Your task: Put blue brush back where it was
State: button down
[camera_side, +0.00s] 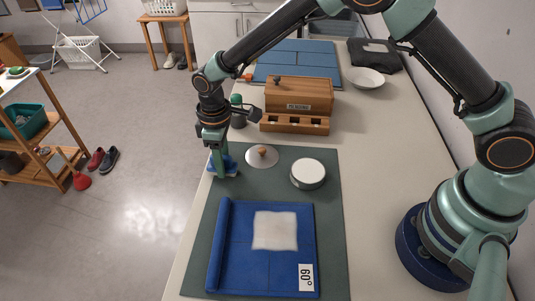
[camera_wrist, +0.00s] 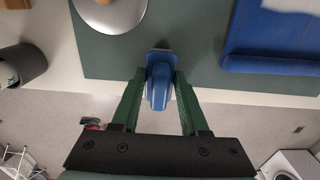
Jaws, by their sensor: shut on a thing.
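The blue brush (camera_side: 229,167) is at the far left corner of the dark green mat (camera_side: 203,243), close to the counter's edge. My gripper (camera_side: 219,166) points down and is shut on the brush. In the wrist view the brush (camera_wrist: 159,84) sits between the two green fingers of my gripper (camera_wrist: 158,92). The brush is low, but I cannot tell whether it touches the mat. Part of it is hidden by the fingers in the side view.
A blue folded pad (camera_side: 240,270) with a white square is nearer. Behind stand a slotted wooden box (camera_side: 298,95) and a dark cup (camera_side: 238,121). The counter drops off left.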

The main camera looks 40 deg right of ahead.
jog(key=shift+f, duration=0.2)
jog(key=shift+c, duration=2.1)
grip_release()
jog(key=shift+r, duration=0.1)
notch_tip(320, 180, up, 12)
jog(key=s+d+r+m+t, duration=0.3)
jog(key=s+d+r+m, duration=0.15)
jog(key=d+r, duration=0.7)
jog(key=s+d+m+t, duration=0.2)
jog(key=s+d+m, duration=0.2)
jog(key=s+d, duration=0.6)
jog(key=shift+s+t, duration=0.3)
jog(key=shift+s, duration=0.3)
